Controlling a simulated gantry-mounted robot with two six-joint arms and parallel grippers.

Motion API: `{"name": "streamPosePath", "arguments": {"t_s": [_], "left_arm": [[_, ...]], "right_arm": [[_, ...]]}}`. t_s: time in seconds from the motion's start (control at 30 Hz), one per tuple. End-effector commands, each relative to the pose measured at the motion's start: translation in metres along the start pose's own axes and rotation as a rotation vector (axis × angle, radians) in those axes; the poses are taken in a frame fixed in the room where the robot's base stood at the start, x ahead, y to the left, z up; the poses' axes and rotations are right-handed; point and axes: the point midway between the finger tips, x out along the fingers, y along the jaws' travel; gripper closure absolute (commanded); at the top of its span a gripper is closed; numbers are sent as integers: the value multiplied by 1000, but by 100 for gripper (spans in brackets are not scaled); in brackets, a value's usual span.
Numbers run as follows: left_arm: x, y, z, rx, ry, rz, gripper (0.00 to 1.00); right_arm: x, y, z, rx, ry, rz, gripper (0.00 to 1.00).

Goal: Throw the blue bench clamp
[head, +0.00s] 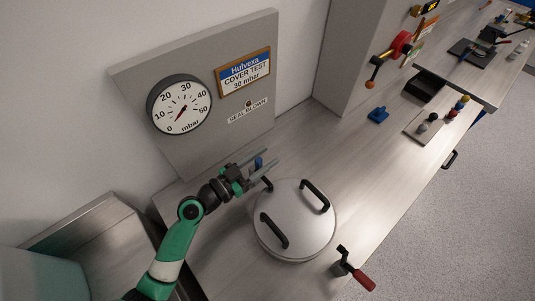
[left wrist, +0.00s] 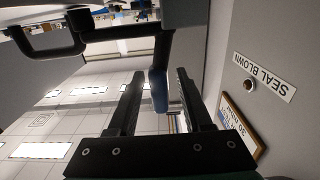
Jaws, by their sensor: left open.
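The blue bench clamp shows in the head view as a small upright blue handle (head: 258,162) at the far left edge of the round lidded vessel. Its lower part is mostly hidden by my left gripper (head: 268,164). In the left wrist view the dark blue handle (left wrist: 159,92) stands between the two fingers of my left gripper (left wrist: 160,75), with a gap on each side. A black bar joins the handle's end. The left gripper is open and holds nothing. My right gripper is not in view.
The pale round lid (head: 293,222) has black handles beside my left gripper. A red-handled clamp (head: 362,277) stands at its front right. A gauge panel (head: 218,85) rises behind. A small blue object (head: 378,115) and a black tray (head: 425,86) lie farther along the bench.

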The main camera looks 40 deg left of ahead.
Motion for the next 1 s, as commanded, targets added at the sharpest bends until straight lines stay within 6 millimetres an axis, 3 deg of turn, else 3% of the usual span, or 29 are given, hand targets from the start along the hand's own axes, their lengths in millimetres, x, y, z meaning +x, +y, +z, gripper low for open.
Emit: {"name": "streamPosePath", "arguments": {"t_s": [0.13, 0.37, 0.67, 1.0], "left_arm": [[12, 1, 0, 0, 0, 1, 50], [14, 0, 0, 0, 0, 0, 50], [13, 0, 0, 0, 0, 0, 100], [13, 0, 0, 0, 0, 0, 100]], "right_arm": [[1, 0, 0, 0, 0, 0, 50], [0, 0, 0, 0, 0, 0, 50], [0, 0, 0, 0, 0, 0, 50], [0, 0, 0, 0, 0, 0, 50]]}}
